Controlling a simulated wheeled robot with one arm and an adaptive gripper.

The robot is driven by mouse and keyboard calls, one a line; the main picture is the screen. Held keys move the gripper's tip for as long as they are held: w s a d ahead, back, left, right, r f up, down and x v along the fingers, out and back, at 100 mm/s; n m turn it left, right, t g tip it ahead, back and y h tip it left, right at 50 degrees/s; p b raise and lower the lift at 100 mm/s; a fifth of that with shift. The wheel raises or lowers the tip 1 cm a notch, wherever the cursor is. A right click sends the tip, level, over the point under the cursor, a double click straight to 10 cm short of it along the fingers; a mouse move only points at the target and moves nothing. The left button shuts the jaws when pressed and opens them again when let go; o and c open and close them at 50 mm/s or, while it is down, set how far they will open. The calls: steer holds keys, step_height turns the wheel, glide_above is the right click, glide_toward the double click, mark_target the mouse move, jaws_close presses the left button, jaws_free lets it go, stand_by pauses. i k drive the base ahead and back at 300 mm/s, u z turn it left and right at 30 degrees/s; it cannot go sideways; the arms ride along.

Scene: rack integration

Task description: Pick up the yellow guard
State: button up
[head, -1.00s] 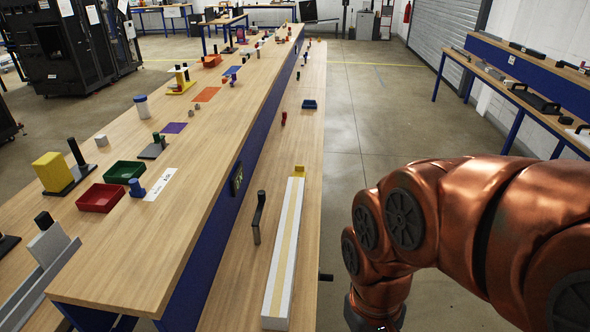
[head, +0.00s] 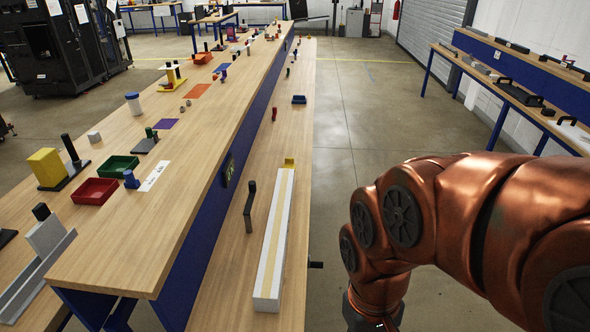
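Several yellow things show, and I cannot tell for certain which is the guard. A small yellow bracket-like piece (head: 290,163) stands at the far end of a long white rail (head: 272,250) with a yellowish centre strip, on the lower bench shelf. A larger yellow block (head: 46,168) sits on a dark base at the left of the upper bench top. A yellow stand (head: 173,84) with posts is farther back. My arm comes in from the right and bends down over the floor, beside the bench. My gripper is below the picture's edge.
A black crank-shaped handle (head: 250,205) lies left of the rail. A red bin (head: 95,192) and a green bin (head: 122,168) stand on the upper bench top (head: 180,210). A blue tray (head: 299,99) is farther along the shelf. The aisle floor (head: 370,110) is clear.

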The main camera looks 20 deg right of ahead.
mark_target(289, 163)
steer(key=k, duration=0.35)
steer(key=z, duration=1.7)
steer(key=i, duration=3.45)
steer(key=u, duration=4.7)
